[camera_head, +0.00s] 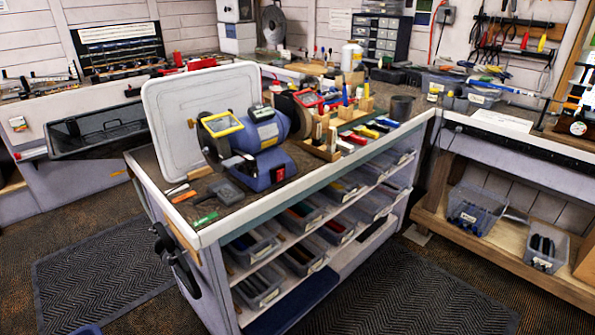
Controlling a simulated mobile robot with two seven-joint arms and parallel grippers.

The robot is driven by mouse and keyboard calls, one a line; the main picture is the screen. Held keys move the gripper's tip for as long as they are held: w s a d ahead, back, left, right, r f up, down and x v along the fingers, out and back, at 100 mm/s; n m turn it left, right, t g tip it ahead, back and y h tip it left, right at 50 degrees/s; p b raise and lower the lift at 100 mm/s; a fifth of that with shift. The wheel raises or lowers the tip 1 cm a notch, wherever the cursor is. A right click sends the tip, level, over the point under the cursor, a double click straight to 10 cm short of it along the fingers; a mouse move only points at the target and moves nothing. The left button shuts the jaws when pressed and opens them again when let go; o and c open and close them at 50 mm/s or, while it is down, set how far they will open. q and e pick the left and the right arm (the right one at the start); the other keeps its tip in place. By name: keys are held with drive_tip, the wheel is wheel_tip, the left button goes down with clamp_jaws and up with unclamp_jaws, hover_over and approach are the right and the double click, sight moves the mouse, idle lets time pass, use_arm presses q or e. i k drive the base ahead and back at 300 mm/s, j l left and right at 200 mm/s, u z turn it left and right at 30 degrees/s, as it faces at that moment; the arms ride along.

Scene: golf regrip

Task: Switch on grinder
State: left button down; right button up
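The blue bench grinder (262,142) stands on the near end of the workbench. It has a yellow-framed eye shield (221,124) on its left side and a red-framed one (307,98) on its right. A red switch (278,174) sits on the front of its blue base. I cannot tell the switch position at this size. Neither of my grippers shows in this view.
A white upright panel (200,110) stands behind the grinder. Small tools, including a green-handled one (204,220), lie at the bench's near corner. Wooden tool holders crowd the right. Clear bins (262,290) fill the shelves below. A dark mat (100,270) covers open floor at left.

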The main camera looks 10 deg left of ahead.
sight(280, 174)
drive_tip(key=i+l, duration=0.45)
drive_tip(key=i+l+u, duration=0.15)
drive_tip(key=i+l, duration=0.3)
drive_tip(key=l, duration=0.25)
